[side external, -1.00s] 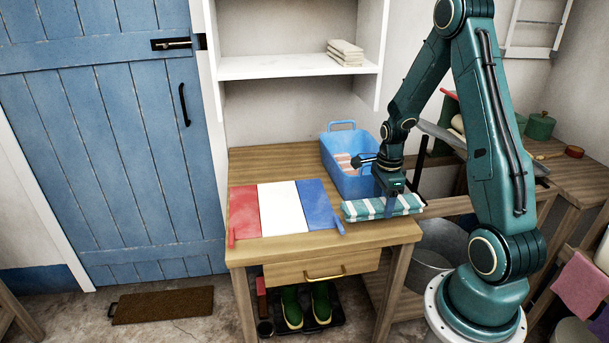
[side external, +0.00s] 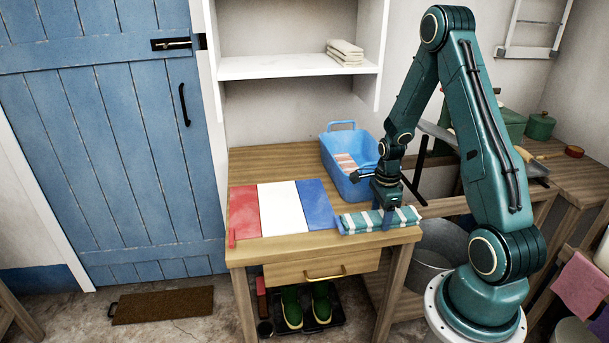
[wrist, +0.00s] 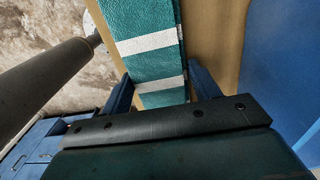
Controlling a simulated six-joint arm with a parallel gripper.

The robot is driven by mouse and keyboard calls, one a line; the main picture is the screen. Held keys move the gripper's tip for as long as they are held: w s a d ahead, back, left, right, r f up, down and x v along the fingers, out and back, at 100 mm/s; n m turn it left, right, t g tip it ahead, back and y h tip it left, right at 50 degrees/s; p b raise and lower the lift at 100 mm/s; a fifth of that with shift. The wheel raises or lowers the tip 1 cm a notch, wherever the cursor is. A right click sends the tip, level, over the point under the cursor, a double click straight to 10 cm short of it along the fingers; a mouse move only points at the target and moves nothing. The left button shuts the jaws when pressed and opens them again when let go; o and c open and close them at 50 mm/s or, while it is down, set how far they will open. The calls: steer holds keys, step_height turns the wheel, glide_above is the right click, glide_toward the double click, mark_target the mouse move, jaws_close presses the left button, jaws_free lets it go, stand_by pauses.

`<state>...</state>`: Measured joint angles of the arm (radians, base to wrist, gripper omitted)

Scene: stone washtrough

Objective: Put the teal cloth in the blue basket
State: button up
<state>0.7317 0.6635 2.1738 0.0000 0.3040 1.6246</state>
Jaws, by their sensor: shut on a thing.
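The teal cloth (side external: 359,223), folded with white stripes, lies along the front right edge of the wooden table. It also shows in the wrist view (wrist: 154,62), running between the two blue fingers. My gripper (side external: 388,218) points down at the cloth and is shut on it; in the wrist view a finger (wrist: 162,92) stands on each side of it. I cannot tell whether the cloth is clear of the tabletop. The blue basket (side external: 338,148) stands behind the cloth at the table's back right, with a pink-and-white striped cloth (side external: 347,163) inside. My arm hides part of its right side.
Red, white and blue panels (side external: 282,208) lie flat on the table left of the cloth. A white shelf (side external: 290,68) hangs above the back. A trough area with a metal tub (side external: 437,250) lies right of the table. The table's back left is bare.

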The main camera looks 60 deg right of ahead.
steer(key=shift+f, duration=0.15)
steer(key=o, duration=1)
steer(key=shift+r, duration=6.85)
steer(key=shift+a, duration=0.1)
